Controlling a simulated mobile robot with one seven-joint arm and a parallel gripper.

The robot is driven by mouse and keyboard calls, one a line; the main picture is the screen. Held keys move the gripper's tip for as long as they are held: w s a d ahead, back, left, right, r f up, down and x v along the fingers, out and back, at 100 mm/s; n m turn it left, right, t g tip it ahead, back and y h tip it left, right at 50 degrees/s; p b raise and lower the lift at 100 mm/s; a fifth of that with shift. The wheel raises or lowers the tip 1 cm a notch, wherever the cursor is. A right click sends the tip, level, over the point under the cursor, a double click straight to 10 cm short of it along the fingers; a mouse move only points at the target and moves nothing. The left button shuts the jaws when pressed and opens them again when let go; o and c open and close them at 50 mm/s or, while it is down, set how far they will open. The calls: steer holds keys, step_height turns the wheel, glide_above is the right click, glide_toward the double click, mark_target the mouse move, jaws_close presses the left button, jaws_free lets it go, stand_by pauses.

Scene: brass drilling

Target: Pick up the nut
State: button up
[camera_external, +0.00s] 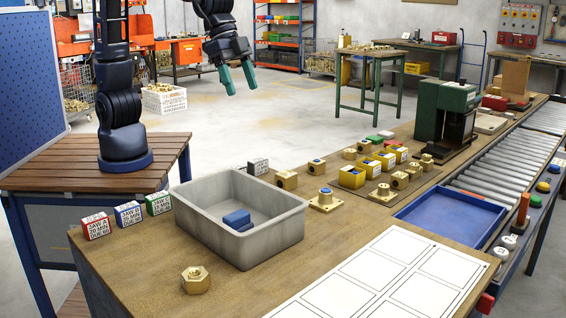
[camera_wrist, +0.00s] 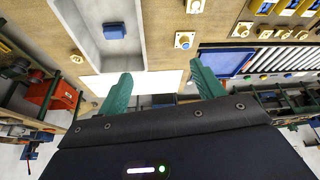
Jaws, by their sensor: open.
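The nut (camera_external: 196,280) is a brass hexagonal piece with a round raised top and a hole. It lies alone on the wooden bench in the foreground, left of and nearer than the grey bin. It also shows small in the wrist view (camera_wrist: 77,57), left of the bin. My gripper (camera_external: 239,81) has green fingers and hangs high above the floor, behind the bench and far from the nut. In the wrist view its fingers (camera_wrist: 160,74) are spread, with nothing between them.
A white sheet (camera_external: 385,290) lies right of the nut. The bench around the nut is clear.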

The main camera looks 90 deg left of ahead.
steer(key=d+f+m, duration=0.1)
steer(key=d+f, duration=0.2)
steer(key=d, duration=0.5)
steer(key=d+f+m, duration=0.1)
steer(key=d+f, duration=0.3)
steer(key=d, duration=0.4)
steer(key=m+g+h, duration=0.1)
steer(key=m, duration=0.1)
glide_toward(194, 273)
steer(key=x, duration=0.4)
steer(key=shift+w+a, duration=0.1)
steer(key=shift+w, duration=0.15)
steer(key=shift+s+x, duration=0.2)
steer(key=shift+x, duration=2.45)
steer(key=shift+c, duration=0.2)
steer(key=c, duration=1.1)
steer(key=shift+c, duration=1)
steer(key=shift+r, duration=0.15)
